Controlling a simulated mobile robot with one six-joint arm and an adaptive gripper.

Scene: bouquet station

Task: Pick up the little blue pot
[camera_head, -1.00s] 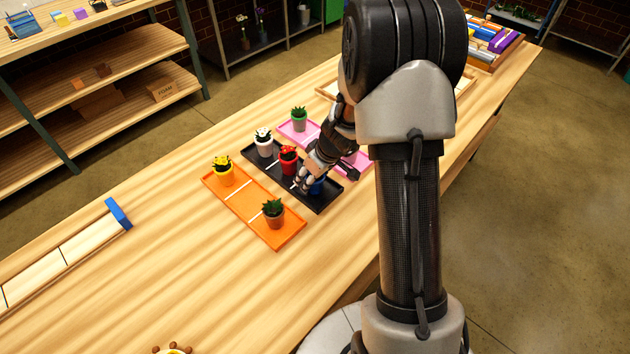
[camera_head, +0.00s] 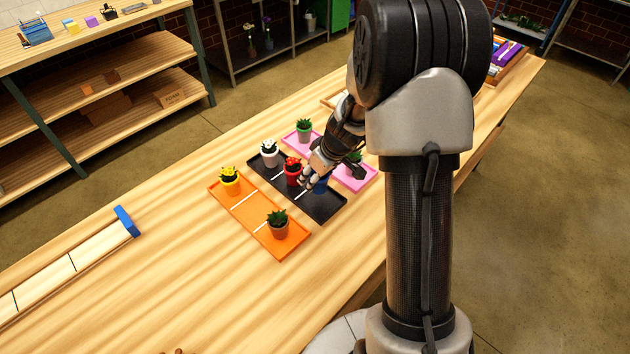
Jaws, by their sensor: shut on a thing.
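The little blue pot (camera_head: 321,187) shows only in part behind my fingers, at the right part of the black tray (camera_head: 322,208). My gripper (camera_head: 312,182) is shut on it. Whether the pot is clear of the tray is hard to tell. The plant in the pot is mostly hidden by my gripper. A red pot with red flowers (camera_head: 292,176) stands just left of my gripper on the black tray, and a white pot with white flowers (camera_head: 269,156) stands at that tray's far left end.
An orange tray (camera_head: 257,227) in front holds a yellow pot (camera_head: 230,184) and a brown pot with a green plant (camera_head: 278,228). A pink tray (camera_head: 356,182) behind holds green plants, one partly behind my gripper.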

